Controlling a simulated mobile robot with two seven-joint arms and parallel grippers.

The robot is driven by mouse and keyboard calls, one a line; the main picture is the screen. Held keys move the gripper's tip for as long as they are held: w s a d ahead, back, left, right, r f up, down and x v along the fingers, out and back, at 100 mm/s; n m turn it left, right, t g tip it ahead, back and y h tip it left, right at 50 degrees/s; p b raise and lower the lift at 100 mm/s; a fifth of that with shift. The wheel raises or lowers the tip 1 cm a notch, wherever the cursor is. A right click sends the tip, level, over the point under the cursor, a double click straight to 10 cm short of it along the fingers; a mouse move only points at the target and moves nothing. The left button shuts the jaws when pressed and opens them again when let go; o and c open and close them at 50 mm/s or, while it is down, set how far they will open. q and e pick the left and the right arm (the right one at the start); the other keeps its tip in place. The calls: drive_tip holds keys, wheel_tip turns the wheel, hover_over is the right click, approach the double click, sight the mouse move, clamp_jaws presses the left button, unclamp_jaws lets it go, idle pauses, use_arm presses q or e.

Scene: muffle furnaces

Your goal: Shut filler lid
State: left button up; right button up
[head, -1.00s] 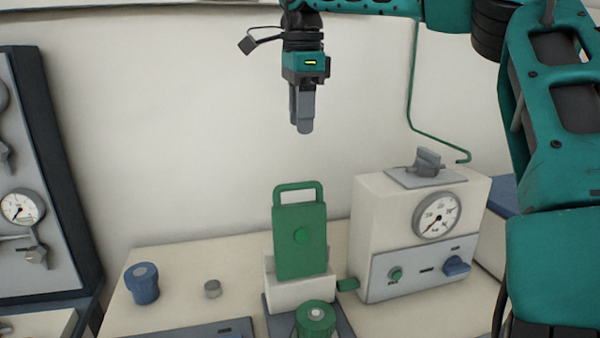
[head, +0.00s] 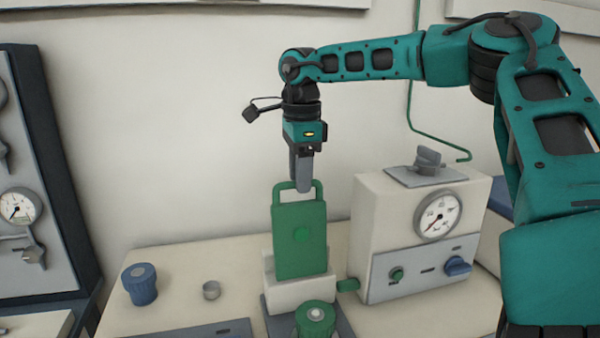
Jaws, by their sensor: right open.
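The green filler lid (head: 300,241) stands upright at the back of a small white block (head: 300,291) on the counter. It has a loop handle on its top edge. My right gripper (head: 303,190) points straight down, with its fingertips at the level of the handle. The fingers overlap the handle in the picture; I cannot tell whether they are around it or behind it. The right gripper is open with nothing seen in it. A green round knob (head: 315,320) sits in front of the block. My left gripper is not in view.
A white box with a pressure gauge (head: 437,216) stands close to the right of the lid. A gauge panel (head: 20,210) stands at far left.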

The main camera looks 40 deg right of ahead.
clamp_jaws()
idle(0.7)
